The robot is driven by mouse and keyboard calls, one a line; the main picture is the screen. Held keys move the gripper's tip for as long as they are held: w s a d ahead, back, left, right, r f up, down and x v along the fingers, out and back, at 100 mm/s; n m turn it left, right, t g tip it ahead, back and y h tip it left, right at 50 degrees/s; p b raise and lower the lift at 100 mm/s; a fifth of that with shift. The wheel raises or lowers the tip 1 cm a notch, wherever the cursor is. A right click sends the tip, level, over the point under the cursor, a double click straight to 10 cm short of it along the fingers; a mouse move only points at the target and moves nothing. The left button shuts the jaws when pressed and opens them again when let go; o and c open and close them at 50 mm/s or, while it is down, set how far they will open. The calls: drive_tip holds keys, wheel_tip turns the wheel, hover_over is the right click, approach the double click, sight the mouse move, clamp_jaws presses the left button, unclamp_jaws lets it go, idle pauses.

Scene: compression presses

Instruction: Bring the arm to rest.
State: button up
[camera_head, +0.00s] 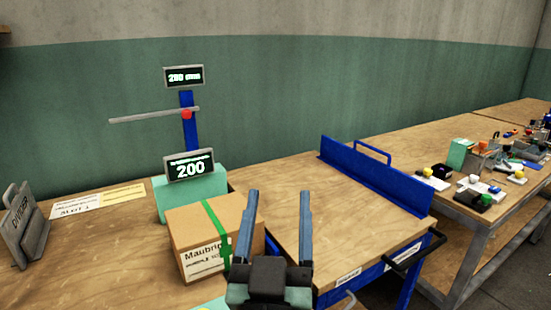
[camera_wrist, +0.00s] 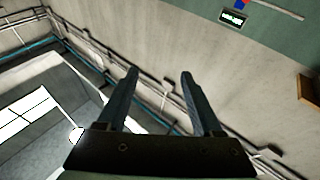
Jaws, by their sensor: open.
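My gripper (camera_head: 276,225) shows at the bottom middle of the head view, its two fingers pointing up and spread apart. Nothing is between the fingers. In the wrist view my gripper (camera_wrist: 158,95) is also open and empty, with the upper wall and a window behind it. In the head view the gripper is in front of the wooden table and overlaps the right edge of a cardboard box (camera_head: 190,222). Whether it touches anything cannot be told from this view.
A teal press with a "200" display (camera_head: 190,168) stands behind the box. A grey divider (camera_head: 27,225) stands at far left. A blue-framed panel (camera_head: 375,177) is at the right of the table. Another bench (camera_head: 400,148) at right holds several small items. The wooden top between is clear.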

drive_tip(key=s+r+t+y, duration=0.1)
drive_tip(key=s+r+t, duration=0.3)
drive_tip(key=r, duration=0.8)
drive_tip(key=s+r+t, duration=0.1)
drive_tip(key=s+r, duration=0.5)
drive_tip(key=r, duration=0.5)
wheel_tip(320, 180, up, 20)
drive_tip(key=p, duration=2)
wheel_tip(320, 180, down, 57)
drive_tip(key=b, duration=5.7)
drive_tip(key=shift+s+a+n+t+y, duration=0.15)
drive_tip(key=shift+a+n+t+y, duration=0.15)
drive_tip(key=shift+y, duration=0.1)
